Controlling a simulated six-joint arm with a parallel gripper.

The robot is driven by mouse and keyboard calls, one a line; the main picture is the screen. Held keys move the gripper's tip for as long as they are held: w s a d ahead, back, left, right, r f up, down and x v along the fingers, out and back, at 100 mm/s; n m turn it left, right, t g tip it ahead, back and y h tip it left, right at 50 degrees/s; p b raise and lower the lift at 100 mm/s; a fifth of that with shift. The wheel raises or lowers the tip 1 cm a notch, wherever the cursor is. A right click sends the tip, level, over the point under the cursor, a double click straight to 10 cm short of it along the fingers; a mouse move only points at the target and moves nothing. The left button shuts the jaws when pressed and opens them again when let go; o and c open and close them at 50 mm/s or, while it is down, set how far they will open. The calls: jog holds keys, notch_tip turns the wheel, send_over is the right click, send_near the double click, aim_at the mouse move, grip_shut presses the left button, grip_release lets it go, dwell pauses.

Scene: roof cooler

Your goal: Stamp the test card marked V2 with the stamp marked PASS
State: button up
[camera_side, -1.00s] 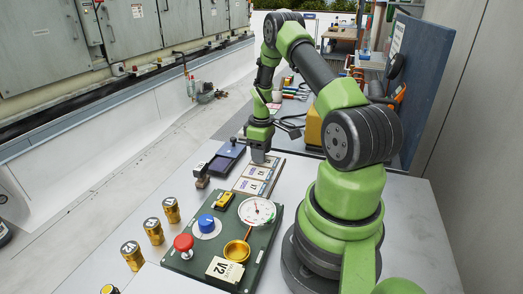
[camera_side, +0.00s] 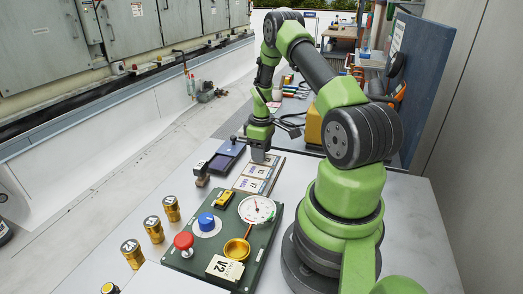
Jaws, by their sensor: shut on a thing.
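My gripper (camera_side: 258,155) points down over the far end of a wooden tray (camera_side: 236,188) of test cards. It is shut on a stamp that is mostly hidden between the fingers; its marking cannot be read. Two pale test cards show in the tray, a middle card (camera_side: 257,172) and a near card (camera_side: 249,185); their markings are too small to read. The far end of the tray is hidden by my gripper. Another stamp (camera_side: 201,170) stands left of the tray, beside a dark blue ink pad (camera_side: 227,155).
A green panel (camera_side: 262,250) in front carries a red button (camera_side: 184,242), a blue knob (camera_side: 206,221), a dial gauge (camera_side: 257,209) and a V2 tag (camera_side: 225,267). Several brass cylinders (camera_side: 153,229) stand on the left. Tools and a yellow case (camera_side: 314,126) lie behind.

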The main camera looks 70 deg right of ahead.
jog(key=shift+r, duration=3.5)
jog(key=w+a+r, duration=0.1)
jog(key=a+r, duration=0.2)
jog(key=a, duration=0.6)
jog(key=w+a+r, duration=0.2)
jog(key=a+r, duration=0.1)
jog(key=a, duration=0.6)
jog(key=w+a+r, duration=0.1)
jog(key=a+r, duration=0.2)
jog(key=a, duration=0.6)
jog(key=shift+w+a+r, duration=0.25)
jog(key=shift+a+r, duration=0.1)
